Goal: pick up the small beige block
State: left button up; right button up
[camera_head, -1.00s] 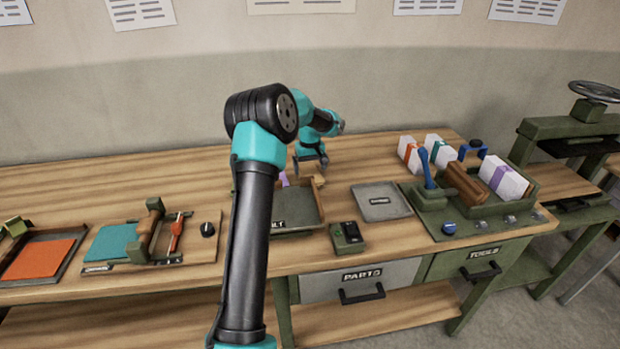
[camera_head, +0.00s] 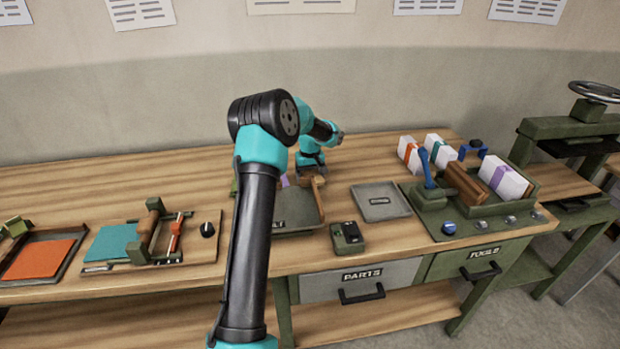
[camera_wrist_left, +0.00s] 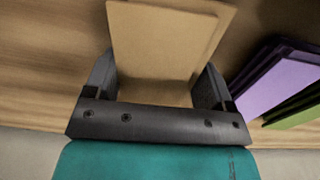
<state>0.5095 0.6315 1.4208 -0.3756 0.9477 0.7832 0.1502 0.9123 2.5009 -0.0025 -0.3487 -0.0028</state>
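The beige block (camera_wrist_left: 165,40) fills the space between the fingers of my left gripper (camera_wrist_left: 158,88) in the left wrist view. The fingers are spread, one on each side of it, and I see no clear grip. In the head view the left gripper (camera_head: 311,177) is low at the back of the bench, by the far right corner of a green tray. There the gripper mostly hides the block. My right gripper is not in view.
A purple block (camera_wrist_left: 282,82) and a green block (camera_wrist_left: 295,115) lie to the right in the wrist view. In the head view, the green tray (camera_head: 305,222) is partly behind my arm. A grey tray (camera_head: 381,202) and small dark device (camera_head: 347,238) stand right of it.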

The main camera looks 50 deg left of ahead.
aim_at(310, 174)
pick_arm(q)
jog(key=c, duration=0.7)
jog(key=shift+o, duration=0.2)
jog(key=shift+r, duration=0.1)
notch_tip(310, 174, up, 10)
jog(key=shift+f, duration=0.1)
dwell(0.4)
